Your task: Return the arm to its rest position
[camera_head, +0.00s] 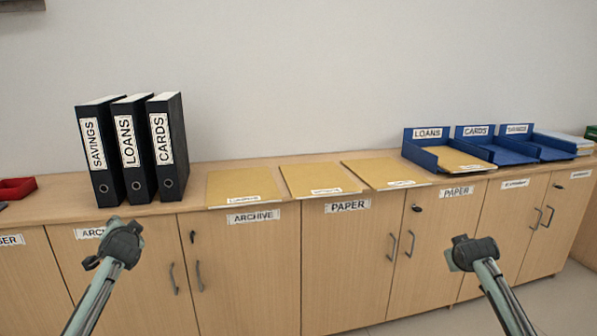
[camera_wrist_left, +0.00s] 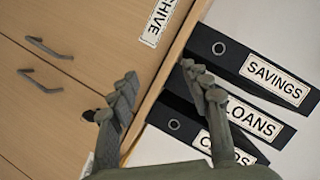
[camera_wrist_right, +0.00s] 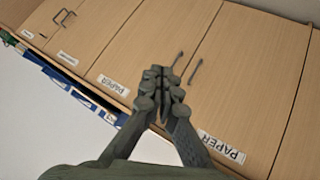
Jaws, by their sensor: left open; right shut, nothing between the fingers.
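My left gripper (camera_head: 118,245) is in front of the cabinet doors at the left, below the binders. In the left wrist view its two fingers (camera_wrist_left: 165,88) are apart with nothing between them. My right gripper (camera_head: 474,252) is in front of the cabinet doors at the right, below the blue trays. In the right wrist view its fingers (camera_wrist_right: 160,85) are together and empty. Both grippers appear clear of the counter and the things on it.
Black SAVINGS (camera_head: 100,150), LOANS (camera_head: 133,150) and CARDS (camera_head: 167,147) binders stand upright on the counter (camera_head: 192,205). Three yellow folders (camera_head: 243,185) lie mid-counter. Blue LOANS (camera_head: 420,157), CARDS (camera_head: 512,155) and SAVINGS (camera_head: 553,151) trays stand right; the LOANS tray holds a yellow folder. A red tray (camera_head: 15,188) sits far left.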

